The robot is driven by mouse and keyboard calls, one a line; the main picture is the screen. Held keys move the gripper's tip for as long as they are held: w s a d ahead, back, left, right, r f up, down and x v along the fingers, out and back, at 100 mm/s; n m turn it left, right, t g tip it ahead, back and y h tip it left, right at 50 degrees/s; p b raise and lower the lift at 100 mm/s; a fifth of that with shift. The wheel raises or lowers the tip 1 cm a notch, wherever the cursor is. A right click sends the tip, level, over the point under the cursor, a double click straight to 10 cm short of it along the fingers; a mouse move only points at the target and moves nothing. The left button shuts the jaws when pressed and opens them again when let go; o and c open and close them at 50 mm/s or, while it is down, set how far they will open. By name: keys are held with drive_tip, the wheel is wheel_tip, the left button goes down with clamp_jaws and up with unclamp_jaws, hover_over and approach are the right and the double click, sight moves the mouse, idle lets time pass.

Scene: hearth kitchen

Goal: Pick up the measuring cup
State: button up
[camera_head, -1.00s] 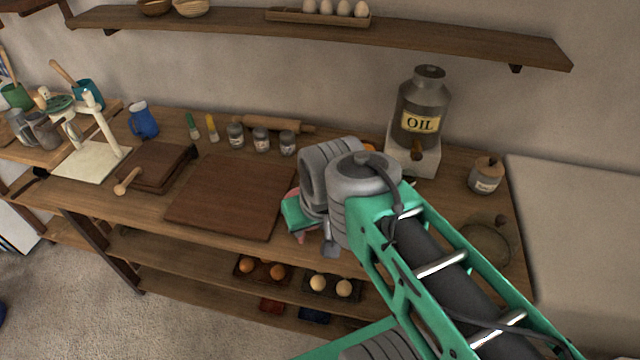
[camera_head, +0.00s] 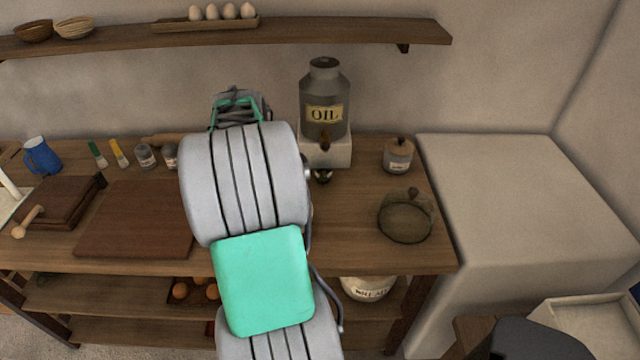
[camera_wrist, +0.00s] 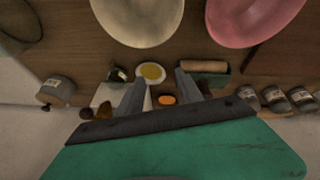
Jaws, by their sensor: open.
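My gripper (camera_wrist: 160,78) is open in the wrist view, its two grey fingers spread over the counter with nothing held. A small pale round cup or dish with a yellow inside (camera_wrist: 152,72) shows between the fingertips. A small dark vessel (camera_wrist: 118,73) is left of the fingers; a small metallic thing also shows under the oil can's tap in the head view (camera_head: 322,176). I cannot tell for sure which of these is the measuring cup. In the head view my arm hides the counter around my gripper.
The oil can (camera_head: 325,100) on its white block stands close beside my arm. A labelled jar (camera_head: 398,155) and a glass-covered dish (camera_head: 405,217) are to the right. A pale bowl (camera_wrist: 138,18), a pink bowl (camera_wrist: 255,18) and a rolling pin (camera_wrist: 205,66) lie near my gripper. A shelf hangs above.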

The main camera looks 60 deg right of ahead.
sight(322, 178)
drive_tip(key=s+d+f+m+g, duration=0.25)
drive_tip(key=s+d+f, duration=0.35)
drive_tip(key=s+d, duration=0.4)
drive_tip(key=shift+t, duration=0.55)
drive_tip(key=x, duration=0.2)
drive_tip(key=w+p+x, duration=0.1)
drive_tip(key=x, duration=0.4)
drive_tip(key=shift+w+d+p, duration=0.25)
drive_tip(key=shift+d+p, duration=0.15)
drive_tip(key=shift+r, duration=0.1)
drive_tip(key=shift+c, duration=0.4)
drive_tip(key=shift+a, duration=0.1)
clamp_jaws()
